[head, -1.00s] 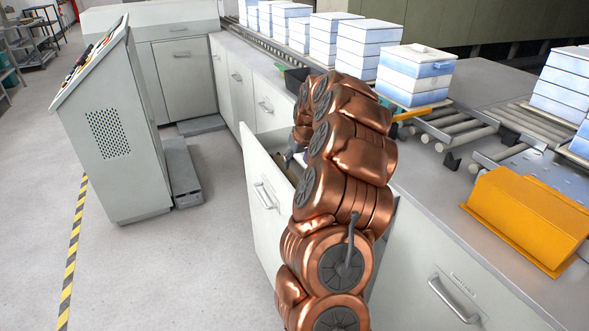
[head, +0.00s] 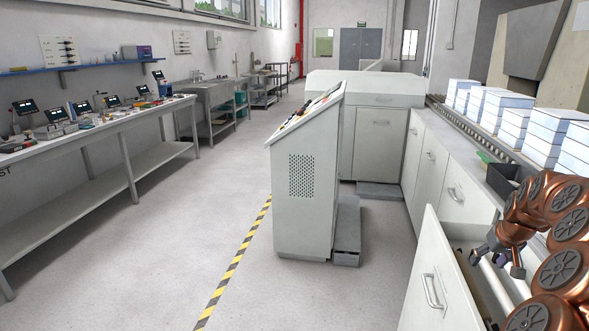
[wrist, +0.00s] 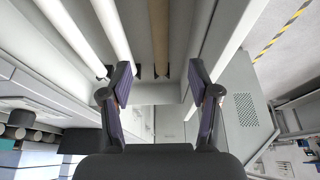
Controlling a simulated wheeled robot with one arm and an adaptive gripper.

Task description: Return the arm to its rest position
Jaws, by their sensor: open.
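My copper-coloured arm is folded at the right edge of the head view. My gripper (head: 503,268) hangs from it over the open drawer (head: 432,268) of the white cabinet row. In the wrist view my gripper (wrist: 160,82) is open, its two dark finger pads wide apart with nothing between them. Beyond them is the drawer's inside (wrist: 137,45), with white rods (wrist: 113,30) and a brown rod (wrist: 159,35) lying in it. The gap between fingers and rods is hard to judge.
A sloped control console (head: 305,180) stands left of the drawer, with floor between them. White-blue block stacks (head: 512,125) line the roller conveyor. A black bin (head: 505,180) sits on the counter. A workbench (head: 100,130) runs along the left wall. The central floor is clear.

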